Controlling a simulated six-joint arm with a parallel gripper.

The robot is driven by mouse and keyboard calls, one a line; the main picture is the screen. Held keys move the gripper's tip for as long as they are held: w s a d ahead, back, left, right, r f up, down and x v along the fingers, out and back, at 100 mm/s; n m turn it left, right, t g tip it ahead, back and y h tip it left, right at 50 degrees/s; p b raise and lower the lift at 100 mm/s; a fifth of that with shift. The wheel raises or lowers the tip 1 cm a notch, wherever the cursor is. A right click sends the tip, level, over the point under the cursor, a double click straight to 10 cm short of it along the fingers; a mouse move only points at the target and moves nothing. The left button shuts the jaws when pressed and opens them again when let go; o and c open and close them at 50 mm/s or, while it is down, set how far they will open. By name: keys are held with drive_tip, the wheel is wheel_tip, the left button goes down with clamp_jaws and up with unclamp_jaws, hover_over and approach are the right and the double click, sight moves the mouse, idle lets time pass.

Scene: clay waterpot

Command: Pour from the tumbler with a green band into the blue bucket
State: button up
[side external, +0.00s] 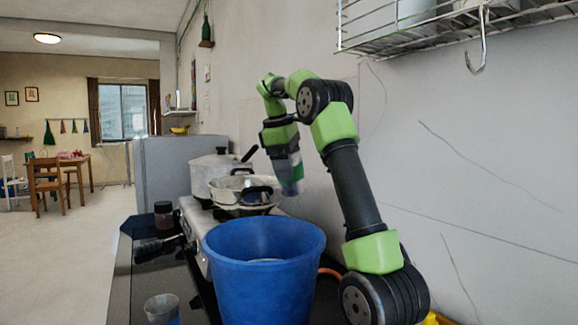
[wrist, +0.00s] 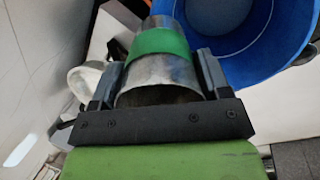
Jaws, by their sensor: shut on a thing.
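The tumbler with a green band (wrist: 160,42) is grey and metallic. In the wrist view it sits between the two fingers of my gripper (wrist: 158,70), which is shut on it. In the side view the tumbler (side external: 291,182) hangs from my gripper (side external: 285,160), above and behind the bucket. Its contents cannot be made out. The blue bucket (side external: 262,285) stands upright in the foreground, its open mouth facing up. In the wrist view part of the bucket (wrist: 225,65) shows at the upper right, beyond the tumbler.
A second tumbler (side external: 162,310) stands at the bucket's lower left. A pan (side external: 236,190) and a pot (side external: 207,174) sit on the stove behind the bucket. A dark jar (side external: 163,214) stands to the left. A wire rack (side external: 440,35) hangs on the right wall.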

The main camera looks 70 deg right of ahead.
drive_tip(key=shift+w+a+r+t+y, duration=0.15)
drive_tip(key=shift+t+y, duration=0.25)
drive_tip(key=shift+y, duration=0.25)
drive_tip(key=shift+a+r+t+y, duration=0.1)
drive_tip(key=shift+t+y, duration=0.3)
drive_tip(key=shift+y, duration=0.25)
